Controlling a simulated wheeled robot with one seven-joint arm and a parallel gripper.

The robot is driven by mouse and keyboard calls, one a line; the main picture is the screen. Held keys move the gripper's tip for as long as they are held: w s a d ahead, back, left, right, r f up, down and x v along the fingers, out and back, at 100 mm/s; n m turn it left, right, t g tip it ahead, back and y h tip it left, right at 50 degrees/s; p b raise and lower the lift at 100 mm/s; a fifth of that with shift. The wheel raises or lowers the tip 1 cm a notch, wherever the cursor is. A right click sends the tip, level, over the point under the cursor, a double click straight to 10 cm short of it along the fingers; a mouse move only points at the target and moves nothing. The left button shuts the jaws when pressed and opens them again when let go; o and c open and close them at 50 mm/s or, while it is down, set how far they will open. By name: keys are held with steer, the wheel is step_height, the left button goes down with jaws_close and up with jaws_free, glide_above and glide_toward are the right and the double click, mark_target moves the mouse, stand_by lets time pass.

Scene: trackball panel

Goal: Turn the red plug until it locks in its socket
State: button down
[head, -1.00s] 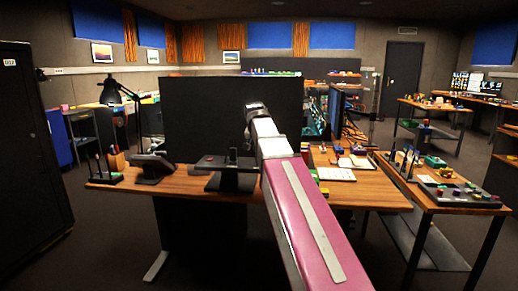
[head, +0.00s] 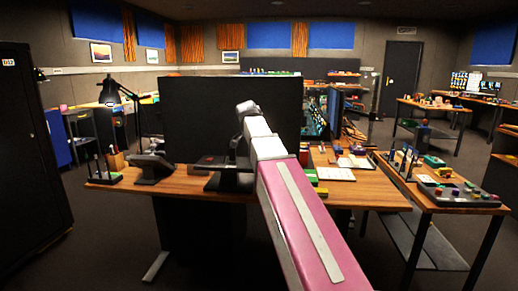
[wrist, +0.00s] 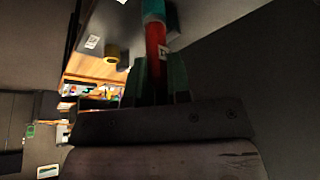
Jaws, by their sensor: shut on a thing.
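In the wrist view my gripper (wrist: 158,67) is shut on the red plug (wrist: 153,38), with one dark green finger on each side of it. The plug is a slim red cylinder with a small white mark. Its far end meets a teal part (wrist: 153,10) at the top edge of the picture. I cannot tell whether that is the socket or how deep the plug sits. In the head view my arm reaches towards the desk in front of the black monitor (head: 200,120). The plug and fingers cannot be made out there.
In the head view the wooden desk (head: 370,192) holds a phone-like device (head: 152,166) at left and papers at right.

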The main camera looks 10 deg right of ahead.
steer(key=c, duration=1)
jaws_free()
